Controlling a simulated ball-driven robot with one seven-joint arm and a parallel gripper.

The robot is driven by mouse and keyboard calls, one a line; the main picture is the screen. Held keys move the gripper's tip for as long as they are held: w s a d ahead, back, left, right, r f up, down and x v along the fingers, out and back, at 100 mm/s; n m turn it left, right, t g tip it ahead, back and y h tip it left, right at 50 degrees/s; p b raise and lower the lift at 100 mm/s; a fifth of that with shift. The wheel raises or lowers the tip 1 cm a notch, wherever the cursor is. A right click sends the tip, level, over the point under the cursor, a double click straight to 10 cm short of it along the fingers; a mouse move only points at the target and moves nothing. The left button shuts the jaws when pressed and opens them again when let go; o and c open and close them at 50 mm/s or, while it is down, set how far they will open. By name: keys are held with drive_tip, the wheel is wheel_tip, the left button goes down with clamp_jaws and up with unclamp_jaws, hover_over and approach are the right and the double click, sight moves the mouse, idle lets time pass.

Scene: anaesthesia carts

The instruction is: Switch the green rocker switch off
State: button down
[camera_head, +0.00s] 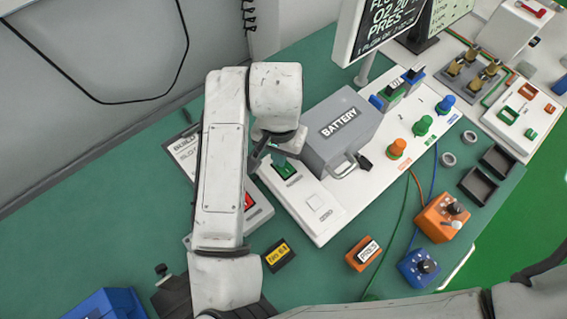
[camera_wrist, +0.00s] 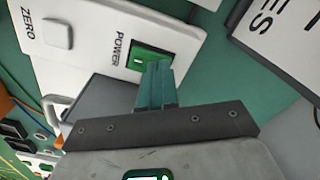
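The green rocker switch (camera_wrist: 150,57) sits in a white panel beside the printed word POWER in the wrist view. In the head view the switch (camera_head: 287,171) is at the upper end of the white panel, left of the grey battery box. My gripper (camera_wrist: 158,66) has its teal fingers together, with nothing seen between them. Its fingertips overlap the near edge of the switch in the wrist view. In the head view my gripper (camera_head: 279,158) is right at the switch, partly hidden by my arm. I cannot tell whether the tips touch it. The rocker's tilt is unclear.
The grey BATTERY box (camera_head: 327,152) stands close on the right. A pale ZERO button (camera_wrist: 57,33) is on the same panel. Orange (camera_head: 398,148) and green knobs stand farther right. A yellow-labelled block (camera_head: 279,255) and an orange block (camera_head: 363,253) lie in front on the green table.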

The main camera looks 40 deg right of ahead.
drive_tip(key=shift+r+p, duration=2.8)
drive_tip(key=shift+r, duration=0.65)
drive_tip(key=shift+s, duration=0.1)
